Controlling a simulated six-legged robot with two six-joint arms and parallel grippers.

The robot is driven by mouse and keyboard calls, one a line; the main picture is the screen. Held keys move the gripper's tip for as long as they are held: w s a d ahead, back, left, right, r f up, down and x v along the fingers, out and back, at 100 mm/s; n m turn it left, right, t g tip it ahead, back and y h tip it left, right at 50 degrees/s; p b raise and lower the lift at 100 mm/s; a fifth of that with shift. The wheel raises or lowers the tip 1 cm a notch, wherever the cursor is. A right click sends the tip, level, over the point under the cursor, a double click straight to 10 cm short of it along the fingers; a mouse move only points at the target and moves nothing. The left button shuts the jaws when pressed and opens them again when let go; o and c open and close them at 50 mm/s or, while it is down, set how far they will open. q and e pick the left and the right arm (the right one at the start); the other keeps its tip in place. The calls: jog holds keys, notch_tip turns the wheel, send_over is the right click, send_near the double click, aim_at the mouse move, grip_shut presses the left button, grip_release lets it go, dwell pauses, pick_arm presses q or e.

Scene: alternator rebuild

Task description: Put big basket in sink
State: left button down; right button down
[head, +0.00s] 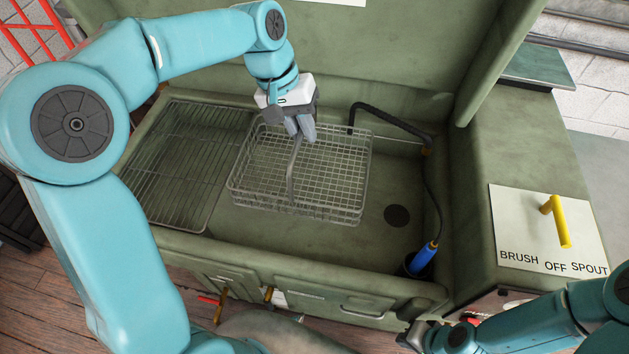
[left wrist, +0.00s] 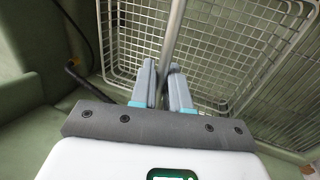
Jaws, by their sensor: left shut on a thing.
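The big basket (head: 335,172), a wire-mesh basket with a tall bar handle (head: 293,172), is inside the green sink (head: 300,235), left of the drain. It looks level; I cannot tell whether its bottom touches the sink floor. My left gripper (head: 301,130) is above the basket, shut on the top of the handle. In the left wrist view the grey fingers (left wrist: 166,88) close around the handle bar (left wrist: 173,40), with the basket mesh (left wrist: 215,55) behind. My right gripper (head: 415,338) is low at the front, outside the sink; its fingers are unclear.
A wire rack (head: 180,165) lies at the sink's left side. A black spout hose (head: 385,115) arches at the back right. A blue-handled brush (head: 425,257) stands in the front right corner. The drain (head: 397,215) is uncovered. A yellow lever (head: 562,230) sits on a labelled panel at right.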

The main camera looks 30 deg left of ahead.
aim_at(303, 173)
pick_arm(q)
notch_tip(303, 173, down, 15)
jog(key=shift+f, duration=0.2)
dwell(0.3)
jog(key=c, duration=1.1)
grip_release()
jog(key=v, duration=1.1)
jog(key=shift+a+r, duration=0.2)
jog(key=shift+r, duration=0.05)
jog(key=shift+s+a+r, duration=0.1)
jog(key=shift+s+r, duration=0.05)
jog(key=shift+r, duration=0.2)
jog(key=shift+s, duration=0.1)
